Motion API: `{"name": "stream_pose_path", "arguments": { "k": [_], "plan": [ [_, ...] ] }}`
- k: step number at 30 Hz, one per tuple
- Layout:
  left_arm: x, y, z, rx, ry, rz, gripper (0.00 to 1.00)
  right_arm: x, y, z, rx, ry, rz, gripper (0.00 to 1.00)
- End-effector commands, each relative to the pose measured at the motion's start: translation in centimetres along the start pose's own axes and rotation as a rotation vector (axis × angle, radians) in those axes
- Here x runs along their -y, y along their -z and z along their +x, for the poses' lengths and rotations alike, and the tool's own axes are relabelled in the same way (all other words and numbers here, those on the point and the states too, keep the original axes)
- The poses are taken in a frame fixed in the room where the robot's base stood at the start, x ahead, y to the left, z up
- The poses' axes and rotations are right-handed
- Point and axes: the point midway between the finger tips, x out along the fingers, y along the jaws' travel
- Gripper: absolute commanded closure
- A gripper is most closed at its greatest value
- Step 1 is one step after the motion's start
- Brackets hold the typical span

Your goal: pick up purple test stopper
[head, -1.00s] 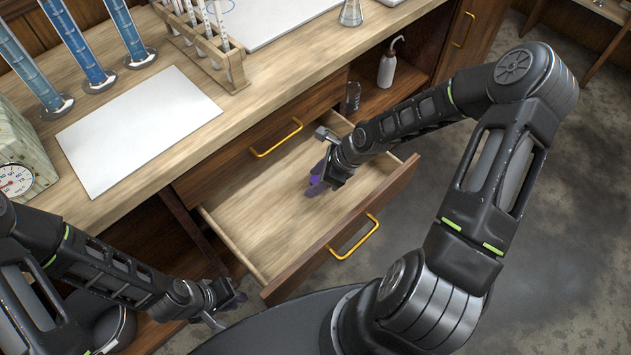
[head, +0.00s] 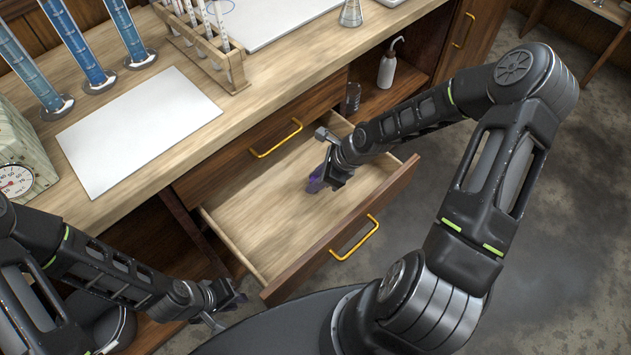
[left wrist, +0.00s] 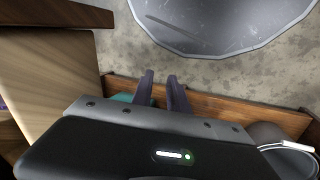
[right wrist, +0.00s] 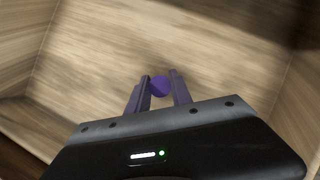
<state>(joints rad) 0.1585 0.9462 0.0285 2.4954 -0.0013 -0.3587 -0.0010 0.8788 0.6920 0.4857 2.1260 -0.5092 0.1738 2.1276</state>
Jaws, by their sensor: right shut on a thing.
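The purple stopper (right wrist: 160,86) is small and rounded. It sits between the fingertips of my right gripper (right wrist: 159,88) in the right wrist view, and the gripper is shut on it. In the head view my right gripper (head: 318,183) reaches down into the open drawer (head: 262,222), and its fingers largely hide the stopper. My left gripper (head: 238,300) is low in front of the cabinet, outside the drawer. In the left wrist view its fingers (left wrist: 161,78) stand a little apart with nothing between them.
The rest of the drawer floor looks bare, with walls around my right gripper. A dark bottle (head: 352,97) and a white wash bottle (head: 387,66) stand behind it. The counter above holds blue cylinders (head: 87,50), a test tube rack (head: 222,62) and a white sheet (head: 138,128).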

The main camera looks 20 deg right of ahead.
Motion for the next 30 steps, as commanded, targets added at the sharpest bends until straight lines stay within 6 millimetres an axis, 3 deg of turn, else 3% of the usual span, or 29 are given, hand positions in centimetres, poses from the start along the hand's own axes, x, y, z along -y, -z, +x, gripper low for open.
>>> {"name": "stream_pose_path", "arguments": {
  "k": [3, 17, 30],
  "plan": [
    [0.0, 0.0, 0.0, 0.000, 0.000, 0.000, 0.80, 0.0, 0.0, 0.0, 0.000, 0.000, 0.000, 1.00],
    [0.0, 0.0, -0.1, 0.000, 0.000, 0.000, 0.80, 0.1, -0.3, -0.5, 0.000, 0.002, 0.000, 1.00],
    [-0.5, 0.0, -1.2, 0.000, 0.000, -0.001, 0.80, 0.1, -3.9, -7.0, -0.001, 0.004, -0.001, 1.00]
  ]
}}
